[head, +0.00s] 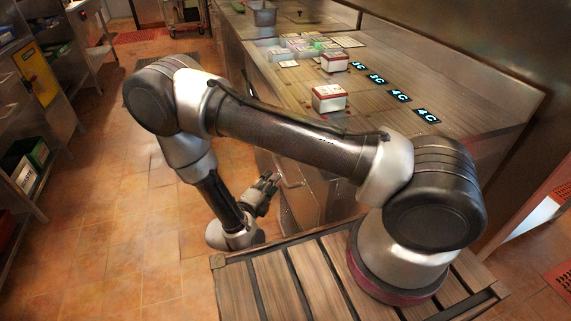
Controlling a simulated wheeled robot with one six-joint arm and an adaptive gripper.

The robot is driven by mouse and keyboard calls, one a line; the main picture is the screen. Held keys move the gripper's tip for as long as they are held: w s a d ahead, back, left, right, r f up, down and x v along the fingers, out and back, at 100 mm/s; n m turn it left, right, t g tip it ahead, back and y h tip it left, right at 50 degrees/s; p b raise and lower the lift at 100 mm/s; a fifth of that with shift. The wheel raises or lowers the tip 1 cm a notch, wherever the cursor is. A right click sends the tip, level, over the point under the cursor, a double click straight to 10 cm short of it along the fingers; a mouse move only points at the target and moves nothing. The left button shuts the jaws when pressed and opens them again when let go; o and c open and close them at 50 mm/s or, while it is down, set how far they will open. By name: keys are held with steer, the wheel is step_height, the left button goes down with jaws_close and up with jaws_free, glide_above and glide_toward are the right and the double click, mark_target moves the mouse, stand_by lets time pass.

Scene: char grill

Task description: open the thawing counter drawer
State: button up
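The thawing counter (430,83) is a long metal unit with a wood-toned top, running along the right side of the head view. Its drawer front (303,203) shows below the top, with a pale bar handle (291,183) on it. My arm hides much of the front, and I see no clear gap around the drawer. My gripper (273,181) is low in front of the counter, just left of the handle. Its fingers point toward the counter front and look apart, with nothing between them. It does not appear to touch the handle.
Red-and-white boxes (329,98) and several packs (297,47) lie on the counter top, beside lit "4C" and "3C" labels (428,116). The tiled floor (110,200) between is clear.

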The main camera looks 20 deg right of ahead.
mark_target(280, 170)
steer(key=x, duration=0.7)
steer(key=shift+w+d, duration=0.2)
steer(key=shift+d, duration=0.1)
jaws_close()
